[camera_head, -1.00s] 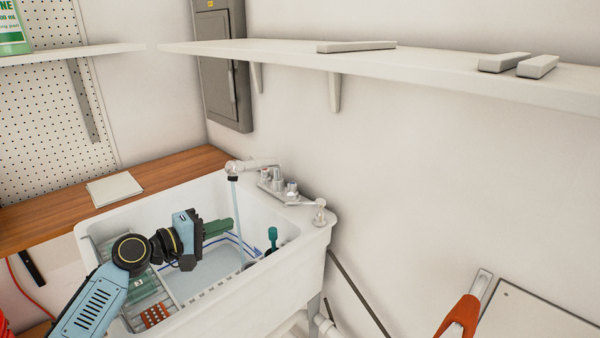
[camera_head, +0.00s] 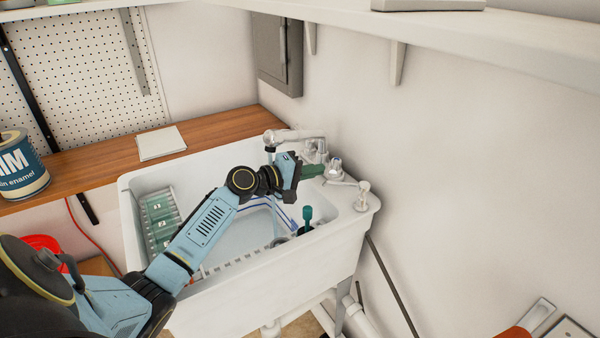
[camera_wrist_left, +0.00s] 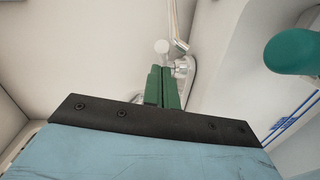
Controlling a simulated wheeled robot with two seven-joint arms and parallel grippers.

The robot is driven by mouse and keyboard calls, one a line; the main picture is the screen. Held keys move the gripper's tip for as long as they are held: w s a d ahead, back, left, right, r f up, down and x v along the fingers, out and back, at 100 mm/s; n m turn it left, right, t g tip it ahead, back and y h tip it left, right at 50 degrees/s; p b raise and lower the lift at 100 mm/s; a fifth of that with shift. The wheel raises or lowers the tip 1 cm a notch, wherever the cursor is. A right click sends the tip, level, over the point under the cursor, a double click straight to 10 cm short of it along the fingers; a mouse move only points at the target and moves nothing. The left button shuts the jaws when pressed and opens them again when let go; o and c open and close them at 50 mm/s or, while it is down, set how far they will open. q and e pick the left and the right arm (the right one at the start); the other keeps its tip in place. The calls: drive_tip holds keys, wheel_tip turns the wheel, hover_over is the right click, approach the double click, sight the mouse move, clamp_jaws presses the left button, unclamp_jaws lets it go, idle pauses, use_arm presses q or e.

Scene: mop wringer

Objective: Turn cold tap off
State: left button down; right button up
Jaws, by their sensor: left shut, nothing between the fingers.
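The chrome faucet (camera_head: 292,135) stands on the back ledge of the white sink (camera_head: 345,245), its spout reaching left over the basin. Two tap handles show, a farther one (camera_head: 312,146) and a nearer one (camera_head: 335,166); I cannot tell by marking which is cold. A water stream below the spout is mostly hidden by my arm. My left gripper (camera_head: 314,170) is shut and empty, its green fingertips just left of the nearer handle. In the wrist view the closed fingertips (camera_wrist_left: 163,80) point at chrome faucet parts (camera_wrist_left: 181,66); contact is unclear. My right gripper is out of view.
A green-handled item (camera_head: 306,216) stands upright inside the basin's right side. A small white-and-chrome fitting (camera_head: 362,194) sits on the sink's right corner. A wooden counter (camera_head: 215,128) lies behind left, with a paint can (camera_head: 20,166). A shelf (camera_head: 480,45) overhangs the right wall.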

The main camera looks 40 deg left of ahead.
sight(335, 167)
use_arm(q)
drive_tip(key=shift+w+d+f, duration=0.1)
drive_tip(key=shift+w+d, duration=0.1)
drive_tip(key=shift+w, duration=0.35)
drive_tip(key=shift+d, duration=0.1)
drive_tip(key=shift+w+d+p, duration=0.1)
drive_tip(key=shift+d+p, duration=0.2)
drive_tip(key=shift+d, duration=0.85)
drive_tip(key=shift+a, duration=0.1)
